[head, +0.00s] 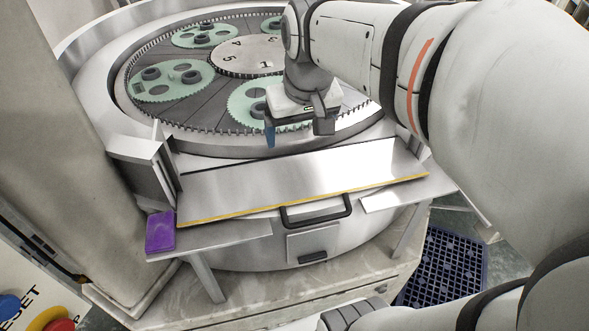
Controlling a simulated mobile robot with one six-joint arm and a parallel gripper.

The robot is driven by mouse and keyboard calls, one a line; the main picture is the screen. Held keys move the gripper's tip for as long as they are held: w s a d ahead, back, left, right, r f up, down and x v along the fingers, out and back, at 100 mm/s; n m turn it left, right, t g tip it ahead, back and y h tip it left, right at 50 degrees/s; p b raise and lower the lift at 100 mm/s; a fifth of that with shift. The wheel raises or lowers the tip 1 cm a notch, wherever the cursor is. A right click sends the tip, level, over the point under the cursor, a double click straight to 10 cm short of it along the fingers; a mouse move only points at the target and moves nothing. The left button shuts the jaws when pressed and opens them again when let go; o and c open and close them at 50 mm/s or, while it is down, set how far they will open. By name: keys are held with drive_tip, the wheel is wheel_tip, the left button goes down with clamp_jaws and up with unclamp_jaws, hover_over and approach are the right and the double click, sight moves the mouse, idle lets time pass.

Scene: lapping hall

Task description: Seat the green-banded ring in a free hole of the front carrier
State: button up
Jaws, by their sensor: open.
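My gripper (296,132) is open and points down over the near edge of the lapping plate. No ring shows between its fingers. The front carrier (240,104), a pale green toothed disc, lies just behind and left of my gripper. The gripper and wrist hide its right part. One dark round shape (258,108) shows on it, and I cannot tell whether it is a ring or a hole. No green band can be made out on any ring in view, so I cannot place the green-banded ring.
A left carrier (183,92) and a back carrier (188,38) hold dark rings. A numbered centre disc (236,58) lies between the carriers. A steel shelf (300,182) with a yellow edge spans the front. A purple block (160,232) sits at its left. My arm covers the right side.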

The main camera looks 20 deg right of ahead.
drive_tip(key=s+a+f, duration=0.2)
drive_tip(key=s+f, duration=0.4)
drive_tip(key=s, duration=0.3)
drive_tip(key=shift+f+t, duration=0.2)
drive_tip(key=shift+t, duration=0.2)
drive_tip(key=shift+s, duration=0.1)
wheel_tip(320, 180, down, 7)
drive_tip(key=b, duration=0.5)
drive_tip(key=shift+w+g+b, duration=0.2)
drive_tip(key=shift+g+b, duration=0.2)
drive_tip(key=shift+f, duration=0.1)
